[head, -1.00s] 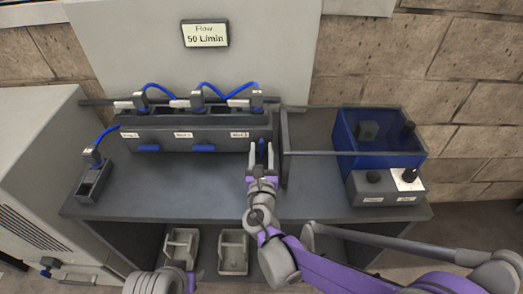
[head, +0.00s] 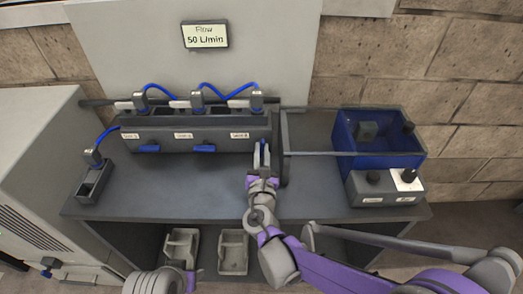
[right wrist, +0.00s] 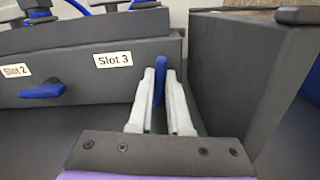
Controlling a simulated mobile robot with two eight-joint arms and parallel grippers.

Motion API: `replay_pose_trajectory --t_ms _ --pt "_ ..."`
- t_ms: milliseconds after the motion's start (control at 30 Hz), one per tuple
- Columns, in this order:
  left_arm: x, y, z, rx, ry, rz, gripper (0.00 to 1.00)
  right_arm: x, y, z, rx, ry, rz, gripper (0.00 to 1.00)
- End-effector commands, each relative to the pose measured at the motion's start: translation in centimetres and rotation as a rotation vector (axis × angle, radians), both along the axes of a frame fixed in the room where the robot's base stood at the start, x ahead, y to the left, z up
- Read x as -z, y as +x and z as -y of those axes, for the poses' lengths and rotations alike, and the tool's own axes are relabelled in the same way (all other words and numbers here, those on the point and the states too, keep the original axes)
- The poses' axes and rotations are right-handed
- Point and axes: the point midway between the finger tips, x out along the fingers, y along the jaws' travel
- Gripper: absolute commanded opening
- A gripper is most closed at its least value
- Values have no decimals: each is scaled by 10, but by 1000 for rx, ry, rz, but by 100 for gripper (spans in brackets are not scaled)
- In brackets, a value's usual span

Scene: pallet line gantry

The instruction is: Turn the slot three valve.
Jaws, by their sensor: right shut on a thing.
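The slot three valve is a blue handle (right wrist: 161,72) beside the "Slot 3" label (right wrist: 113,60) on the dark rack's front. It stands upright in the right wrist view, unlike the level slot two handle (right wrist: 43,90). My right gripper (head: 262,153) is shut on the handle, with one pale finger on each side in the right wrist view (right wrist: 162,90). The fingers hide part of the handle. The slot one and two handles show level in the head view, at the rack's (head: 165,133) lower front.
A dark upright panel (right wrist: 233,75) stands close to the right of my right gripper. A blue bin (head: 372,137) and a grey control box (head: 385,190) are at the right. A small dark holder (head: 93,182) stands at the left. The front bench top (head: 170,190) is clear.

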Motion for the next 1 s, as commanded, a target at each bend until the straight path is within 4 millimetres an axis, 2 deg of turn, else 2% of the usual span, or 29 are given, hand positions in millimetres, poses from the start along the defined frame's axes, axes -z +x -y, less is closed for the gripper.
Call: replay_pose_trajectory --t_ms 1000 --pt "-17 0 0 0 0 6 50 3 0 6 2 951 2 0"
